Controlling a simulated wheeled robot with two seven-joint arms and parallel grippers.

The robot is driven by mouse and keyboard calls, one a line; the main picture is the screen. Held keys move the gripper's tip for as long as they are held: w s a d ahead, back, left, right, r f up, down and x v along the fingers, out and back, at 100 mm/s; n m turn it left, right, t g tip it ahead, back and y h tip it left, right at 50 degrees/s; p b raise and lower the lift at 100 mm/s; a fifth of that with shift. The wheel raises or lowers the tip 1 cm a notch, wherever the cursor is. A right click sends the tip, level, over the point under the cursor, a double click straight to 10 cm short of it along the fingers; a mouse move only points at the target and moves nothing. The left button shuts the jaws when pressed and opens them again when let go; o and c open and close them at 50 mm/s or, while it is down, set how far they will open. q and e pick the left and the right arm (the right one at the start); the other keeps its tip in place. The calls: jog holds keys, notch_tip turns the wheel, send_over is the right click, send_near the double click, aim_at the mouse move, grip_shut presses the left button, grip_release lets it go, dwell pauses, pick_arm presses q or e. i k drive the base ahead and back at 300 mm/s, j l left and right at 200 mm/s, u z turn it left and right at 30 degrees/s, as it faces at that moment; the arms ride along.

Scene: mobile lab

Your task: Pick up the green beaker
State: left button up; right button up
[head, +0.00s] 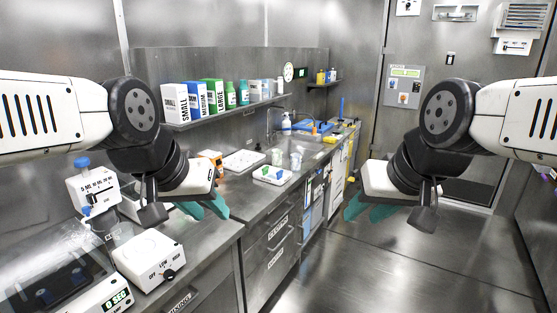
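A small, pale green-tinted beaker (276,157) stands upright on the far part of the steel counter, left of a clear beaker (296,161). It is small in the head view, so its colour is faint. My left gripper (204,208) hangs at the counter's front edge, nearer to me and left of the beakers. Its teal fingers are apart with nothing between them. My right gripper (368,209) is over the open floor, right of the counter. Its teal fingers are also apart and empty. Neither gripper touches a beaker.
A white tray (262,179) with green and blue pieces lies in front of the beakers. A white plate (243,160) is behind it. A hot plate (149,258) and a balance (100,300) stand on the near counter. A shelf (228,112) holds boxes. The floor at right is clear.

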aim_at(276, 154)
jog(key=i+l+u, duration=0.1)
jog(key=u, duration=1)
jog(key=i+l+u, duration=0.15)
jog(key=l+u, duration=0.25)
jog(key=l, duration=0.15)
jog(key=l+u, duration=0.4)
jog(key=l, duration=0.15)
jog(key=l+u, duration=0.4)
jog(key=l, duration=1.1)
jog(key=k+l+u, duration=0.1)
jog(key=l, duration=1.7)
jog(key=k+u, duration=0.05)
